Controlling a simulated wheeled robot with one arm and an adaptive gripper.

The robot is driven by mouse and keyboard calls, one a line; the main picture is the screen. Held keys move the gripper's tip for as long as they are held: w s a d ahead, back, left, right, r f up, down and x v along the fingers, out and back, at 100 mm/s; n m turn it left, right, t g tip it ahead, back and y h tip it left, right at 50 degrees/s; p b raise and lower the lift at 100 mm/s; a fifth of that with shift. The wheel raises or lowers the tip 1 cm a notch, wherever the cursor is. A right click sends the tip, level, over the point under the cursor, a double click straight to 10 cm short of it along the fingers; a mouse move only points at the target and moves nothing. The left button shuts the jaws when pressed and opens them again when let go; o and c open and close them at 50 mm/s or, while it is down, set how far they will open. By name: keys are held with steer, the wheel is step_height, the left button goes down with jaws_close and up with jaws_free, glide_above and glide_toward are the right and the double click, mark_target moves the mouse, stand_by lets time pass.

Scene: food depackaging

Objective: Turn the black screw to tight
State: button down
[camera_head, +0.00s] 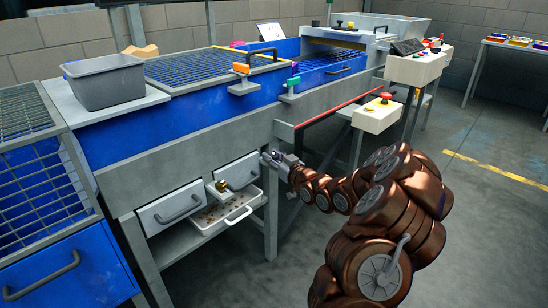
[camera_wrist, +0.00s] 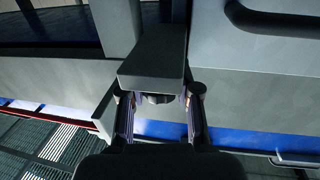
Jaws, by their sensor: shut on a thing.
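My gripper (camera_head: 272,158) reaches the table's leg beside the right drawer front in the head view. In the wrist view, the two fingers of my gripper (camera_wrist: 158,97) stand on either side of a small dark rounded piece, which looks like the black screw (camera_wrist: 157,99). The fingers are shut on it. A grey block (camera_wrist: 152,52) projects just beyond the fingertips and covers part of the screw. The screw cannot be made out in the head view, and its tightness cannot be read.
Two drawers with handles (camera_head: 178,207) and an open tray (camera_head: 236,214) lie left of my gripper. A red bar (camera_head: 340,107) runs above it. A control box with a red button (camera_head: 378,115) stands to the upper right.

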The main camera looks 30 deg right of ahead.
steer(key=shift+f+h+b, duration=0.2)
steer(key=shift+h+b, duration=0.1)
steer(key=shift+b, duration=0.2)
steer(key=shift+m+h+b, duration=0.6)
steer(key=shift+h+b, duration=0.1)
steer(key=shift+b, duration=0.05)
steer(key=shift+a+r+m+h+b, duration=0.15)
steer(key=shift+m+h+b, duration=0.3)
steer(key=shift+m+h, duration=0.55)
steer(key=h+p, duration=0.1)
steer(key=m+h+p, duration=0.1)
steer(key=shift+r+g+h, duration=0.25)
steer(key=shift+g+h, duration=0.05)
steer(key=shift+g, duration=0.1)
steer(key=m+g+h+p, duration=0.1)
steer(key=m+h+p, duration=0.1)
steer(key=h+p, duration=0.1)
steer(key=shift+g+p, duration=0.3)
steer(key=shift+p, duration=0.25)
steer(key=shift+f+m+h, duration=0.15)
steer(key=shift+m+h, duration=0.15)
steer(key=shift+h, duration=0.2)
steer(key=c, duration=0.8)
jaws_free()
steer(key=shift+d, duration=0.2)
